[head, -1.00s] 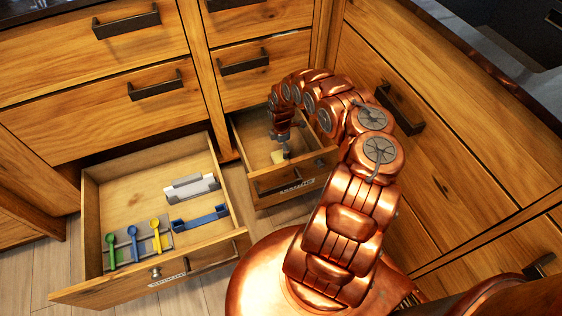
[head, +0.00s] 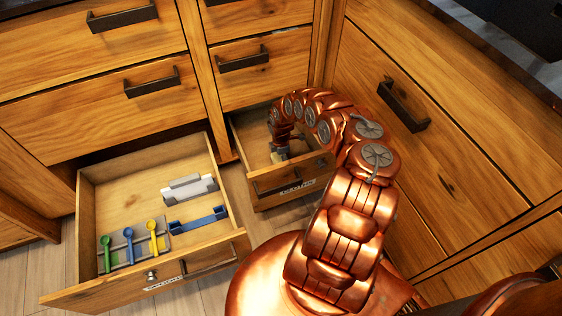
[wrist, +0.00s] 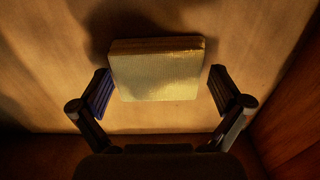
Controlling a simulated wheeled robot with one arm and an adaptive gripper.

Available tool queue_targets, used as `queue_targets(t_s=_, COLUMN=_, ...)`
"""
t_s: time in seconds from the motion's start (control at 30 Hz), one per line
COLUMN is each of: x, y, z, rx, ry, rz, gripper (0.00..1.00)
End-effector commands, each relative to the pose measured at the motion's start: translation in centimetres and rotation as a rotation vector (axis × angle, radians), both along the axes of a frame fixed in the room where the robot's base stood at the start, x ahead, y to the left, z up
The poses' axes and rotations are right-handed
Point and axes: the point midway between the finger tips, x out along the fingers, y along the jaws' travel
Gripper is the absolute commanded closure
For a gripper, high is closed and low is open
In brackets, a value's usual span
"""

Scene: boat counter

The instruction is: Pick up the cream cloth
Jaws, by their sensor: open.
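The cream cloth (wrist: 155,72) is a folded, block-like bundle lying on the floor of the small open drawer (head: 250,136). In the wrist view it sits just ahead of my gripper (wrist: 161,92), roughly between the two fingertips, with a gap on each side. My gripper is open and empty. In the head view my gripper (head: 279,155) is down inside the small drawer, and the cloth is mostly hidden behind it.
A larger open drawer (head: 120,175) at the left holds green, blue and yellow spoons (head: 129,243), a blue tool (head: 198,220) and a grey-white item (head: 189,188). The small drawer's wall (wrist: 292,115) is close on the right in the wrist view. Cabinet fronts stand behind.

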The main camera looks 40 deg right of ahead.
Motion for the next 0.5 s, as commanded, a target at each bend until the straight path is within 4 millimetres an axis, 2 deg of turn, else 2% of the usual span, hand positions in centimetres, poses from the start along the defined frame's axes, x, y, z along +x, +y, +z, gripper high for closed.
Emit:
queue_targets(t_s=0.13, x=0.02, y=0.00, z=0.05, rx=0.000, ry=0.000, rz=0.000, gripper=0.01)
queue_targets(t_s=0.5, x=0.00, y=0.02, z=0.03, rx=0.000, ry=0.000, rz=0.000, gripper=0.40)
